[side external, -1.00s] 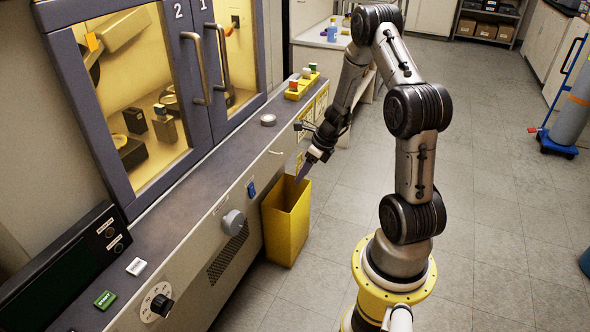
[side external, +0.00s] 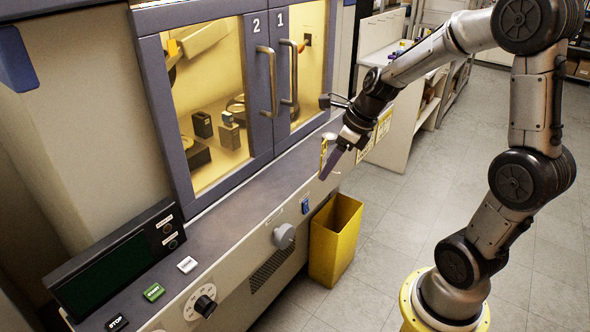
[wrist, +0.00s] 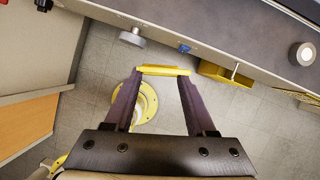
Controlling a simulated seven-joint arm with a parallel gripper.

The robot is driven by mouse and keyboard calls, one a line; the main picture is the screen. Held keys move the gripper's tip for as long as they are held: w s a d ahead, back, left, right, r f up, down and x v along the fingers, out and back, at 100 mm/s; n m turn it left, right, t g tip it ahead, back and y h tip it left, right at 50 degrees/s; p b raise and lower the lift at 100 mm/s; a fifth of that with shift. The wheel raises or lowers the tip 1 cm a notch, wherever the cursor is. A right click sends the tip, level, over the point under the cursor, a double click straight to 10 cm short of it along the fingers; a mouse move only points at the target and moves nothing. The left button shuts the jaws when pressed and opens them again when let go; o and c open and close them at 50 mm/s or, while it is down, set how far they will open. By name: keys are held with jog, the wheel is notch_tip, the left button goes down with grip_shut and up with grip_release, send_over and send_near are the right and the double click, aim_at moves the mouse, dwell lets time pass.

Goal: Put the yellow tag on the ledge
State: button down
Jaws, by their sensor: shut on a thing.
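The yellow tag (wrist: 163,70) is a thin flat bar held across my gripper (wrist: 162,75), between the tips of its two purple fingers in the wrist view. In the side external view my gripper (side external: 330,165) points down and left, and a thin yellow strip (side external: 323,154) shows at its fingers. The ledge (side external: 250,195) is the long dark grey top of the machine below the glass doors; it also shows across the top of the wrist view (wrist: 245,32). My gripper is near the ledge's front edge; its exact height above it is hard to tell.
A yellow bin (side external: 335,240) stands on the floor against the machine front. A round white-topped piece (wrist: 303,53) sits on the ledge. A knob (side external: 284,236) and a blue switch (side external: 305,207) stick out of the front panel. The ledge's middle stretch is bare.

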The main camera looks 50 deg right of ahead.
notch_tip(320, 180, up, 3)
jog(key=a+n, duration=0.1)
jog(key=a, duration=0.2)
send_near(274, 186)
jog(key=shift+w+a+f, duration=0.2)
jog(key=shift+w+f, duration=0.25)
jog(key=shift+w+a+f, duration=0.25)
jog(key=shift+w+f, duration=0.15)
jog(key=shift+w, duration=0.05)
jog(key=shift+w+d+f, duration=0.1)
jog(key=shift+w+f, duration=0.05)
jog(key=shift+f, duration=0.85)
jog(key=shift+w+f, duration=0.2)
jog(key=shift+f, duration=0.75)
jog(key=shift+f, duration=0.15)
jog(key=shift+c, duration=1.1)
grip_release()
